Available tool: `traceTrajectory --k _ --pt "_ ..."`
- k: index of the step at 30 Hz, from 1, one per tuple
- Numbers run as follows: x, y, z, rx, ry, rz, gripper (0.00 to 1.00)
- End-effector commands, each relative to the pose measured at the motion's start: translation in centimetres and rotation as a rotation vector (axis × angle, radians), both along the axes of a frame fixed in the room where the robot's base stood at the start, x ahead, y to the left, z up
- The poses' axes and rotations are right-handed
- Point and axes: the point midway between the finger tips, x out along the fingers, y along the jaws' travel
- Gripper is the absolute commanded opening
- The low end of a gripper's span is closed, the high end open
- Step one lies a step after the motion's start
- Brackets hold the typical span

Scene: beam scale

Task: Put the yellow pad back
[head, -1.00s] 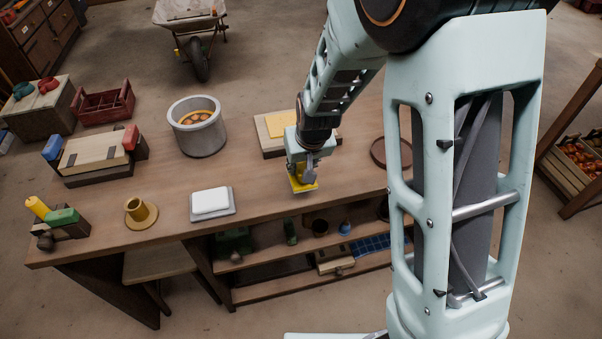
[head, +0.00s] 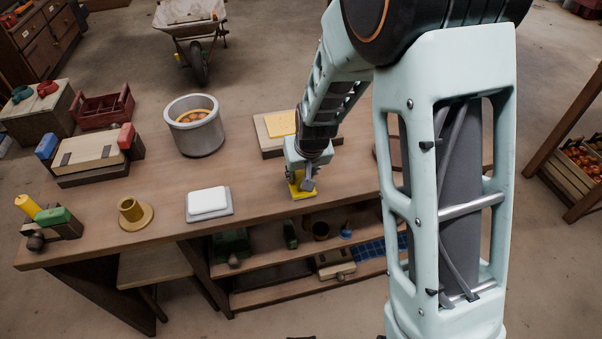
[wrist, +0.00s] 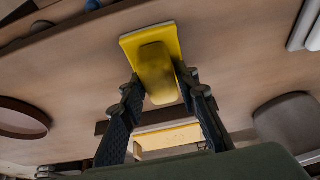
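The yellow pad (head: 303,194) is a flat yellow plate with a raised grip block, near the front edge of the workbench (head: 165,243). My gripper (head: 301,182) is over it. In the wrist view, the pad (wrist: 134,42) shows its block between the two fingers of my gripper (wrist: 160,88), which are closed on the block's sides. I cannot tell whether the pad touches the bench top. Behind it lies a wooden board with a yellow plate (head: 283,123) on it, partly hidden by my arm; the plate also shows in the wrist view (wrist: 165,138).
A white block (head: 208,199) on a grey tray and a brass cup (head: 131,212) stand to the left. A grey pot (head: 195,131) is further back. A shelf (head: 275,291) with small items lies under the bench top. Bare wood surrounds the pad on the bench.

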Motion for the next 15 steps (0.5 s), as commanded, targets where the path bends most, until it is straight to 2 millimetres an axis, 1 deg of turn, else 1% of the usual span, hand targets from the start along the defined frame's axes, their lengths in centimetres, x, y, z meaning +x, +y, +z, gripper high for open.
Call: traceTrajectory --k 1,3,11,15 --pt "-0.01 0.00 0.04 0.000 0.000 0.000 0.36" --pt "-0.01 0.00 0.04 0.000 0.000 0.000 0.43" --pt "-0.01 0.00 0.08 0.000 0.000 0.000 0.43" --pt "-0.04 0.01 0.73 0.000 -0.001 0.000 0.43"
